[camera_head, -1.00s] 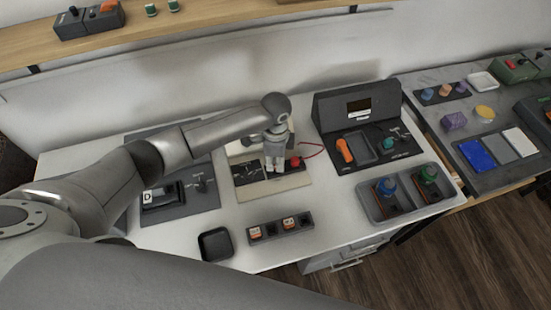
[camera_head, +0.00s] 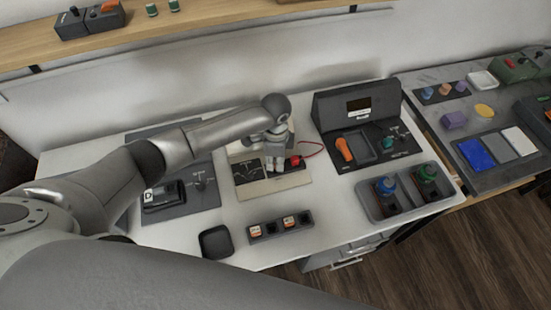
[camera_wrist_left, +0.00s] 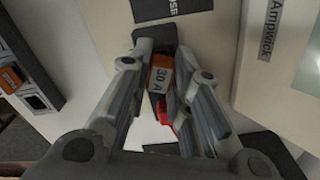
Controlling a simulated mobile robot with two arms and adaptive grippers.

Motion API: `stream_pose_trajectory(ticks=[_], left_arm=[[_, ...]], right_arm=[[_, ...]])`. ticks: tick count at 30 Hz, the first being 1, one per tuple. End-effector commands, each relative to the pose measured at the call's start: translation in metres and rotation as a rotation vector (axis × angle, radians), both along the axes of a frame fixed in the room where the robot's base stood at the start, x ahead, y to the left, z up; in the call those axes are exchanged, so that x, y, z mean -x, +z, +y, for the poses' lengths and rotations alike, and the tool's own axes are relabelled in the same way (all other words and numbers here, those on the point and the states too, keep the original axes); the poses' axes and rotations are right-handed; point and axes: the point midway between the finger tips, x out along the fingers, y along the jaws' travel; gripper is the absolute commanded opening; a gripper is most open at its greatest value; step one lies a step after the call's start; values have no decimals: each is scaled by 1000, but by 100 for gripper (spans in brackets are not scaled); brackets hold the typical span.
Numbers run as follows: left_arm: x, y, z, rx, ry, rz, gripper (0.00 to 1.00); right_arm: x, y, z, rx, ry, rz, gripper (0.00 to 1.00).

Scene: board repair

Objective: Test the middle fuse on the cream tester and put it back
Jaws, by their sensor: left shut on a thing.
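My left gripper (camera_head: 276,168) is low over the cream tester (camera_head: 285,186) in the head view. In the left wrist view its fingers (camera_wrist_left: 165,95) are shut on an orange fuse (camera_wrist_left: 160,74) with a white "30 A" label. The fuse is at a dark grey slot piece (camera_wrist_left: 157,42) on the tester; I cannot tell whether it is seated. The fuse holder (camera_head: 280,240) stands in front of the tester, with orange fuses at its left (camera_head: 256,232) and further right (camera_head: 290,222) and dark empty-looking slots between and beyond. My right gripper is out of view.
A red lead end (camera_head: 295,160) with a red wire lies beside the gripper. A black tray (camera_head: 216,242) is left of the holder. A black console (camera_head: 358,110) and a grey bin (camera_head: 372,208) with blue and green parts stand to the right.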

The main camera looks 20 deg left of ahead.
Motion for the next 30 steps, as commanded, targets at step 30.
stream_pose_trajectory(ticks=[30], left_arm=[[0,-9,0,0,0,1,3]], right_arm=[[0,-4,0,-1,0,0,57]])
